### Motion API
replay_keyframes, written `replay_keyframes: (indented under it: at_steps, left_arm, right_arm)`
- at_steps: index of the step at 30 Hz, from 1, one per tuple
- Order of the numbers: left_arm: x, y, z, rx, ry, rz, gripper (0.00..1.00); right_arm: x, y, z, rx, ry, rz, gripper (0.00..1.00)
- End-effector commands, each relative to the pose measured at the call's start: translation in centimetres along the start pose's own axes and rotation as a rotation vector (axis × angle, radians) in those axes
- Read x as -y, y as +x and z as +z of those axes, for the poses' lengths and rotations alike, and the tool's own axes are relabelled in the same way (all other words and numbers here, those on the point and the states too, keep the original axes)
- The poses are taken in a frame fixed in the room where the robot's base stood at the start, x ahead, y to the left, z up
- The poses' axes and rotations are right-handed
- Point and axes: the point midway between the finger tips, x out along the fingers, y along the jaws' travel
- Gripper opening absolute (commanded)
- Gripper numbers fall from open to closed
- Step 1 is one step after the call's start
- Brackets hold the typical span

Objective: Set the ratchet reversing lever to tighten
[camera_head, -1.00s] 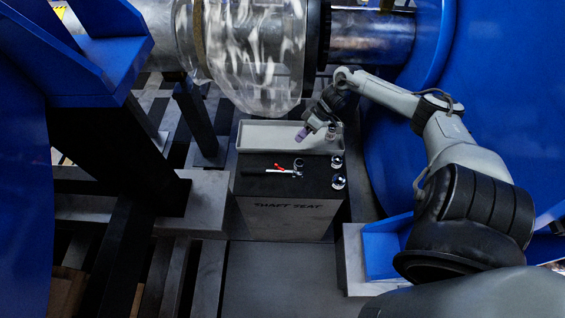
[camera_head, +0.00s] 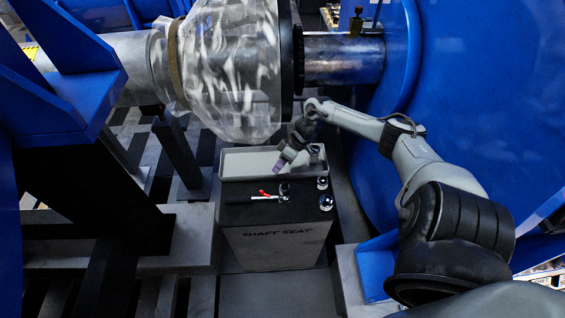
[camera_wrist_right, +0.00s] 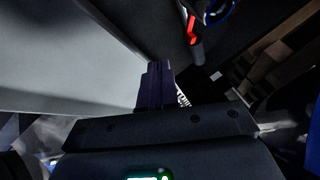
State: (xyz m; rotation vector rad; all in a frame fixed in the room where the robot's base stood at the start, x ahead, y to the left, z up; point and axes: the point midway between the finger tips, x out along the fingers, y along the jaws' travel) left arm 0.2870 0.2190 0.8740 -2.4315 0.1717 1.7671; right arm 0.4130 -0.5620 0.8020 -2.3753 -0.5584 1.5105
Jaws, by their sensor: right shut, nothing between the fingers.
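The ratchet (camera_head: 270,196) lies on the black top of the box marked SHAFT SEAT, its round head (camera_head: 285,189) to the right. Its red reversing lever (camera_head: 263,192) stands out beside the handle; which way it is set is too small to tell. In the right wrist view the red lever (camera_wrist_right: 191,29) shows near the top edge, by part of the ratchet head (camera_wrist_right: 219,9). My right gripper (camera_head: 278,166) is shut and empty, pointing down at the grey tray behind the ratchet, apart from the lever. Its closed fingers (camera_wrist_right: 158,74) show in the wrist view. My left gripper is out of view.
The grey tray (camera_head: 235,164) sits at the back of the box (camera_head: 262,244). Shiny round sockets (camera_head: 324,193) stand at the box's right side.

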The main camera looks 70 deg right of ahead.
Motion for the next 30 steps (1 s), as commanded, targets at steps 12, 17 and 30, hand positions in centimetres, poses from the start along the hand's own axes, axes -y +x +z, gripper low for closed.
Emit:
replay_keyframes:
  at_steps: [12, 17, 30]
  left_arm:
    - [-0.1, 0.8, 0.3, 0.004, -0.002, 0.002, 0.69]
    - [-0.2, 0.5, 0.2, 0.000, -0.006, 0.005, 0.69]
    - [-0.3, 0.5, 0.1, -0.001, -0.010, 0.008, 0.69]
  right_arm:
    - [1.9, 5.8, 0.0, 0.001, -0.004, -0.002, 0.00]
    - [3.0, 6.5, 0.0, 0.001, -0.003, -0.001, 0.00]
    - [3.5, 6.8, 0.0, 0.000, -0.001, 0.001, 0.00]
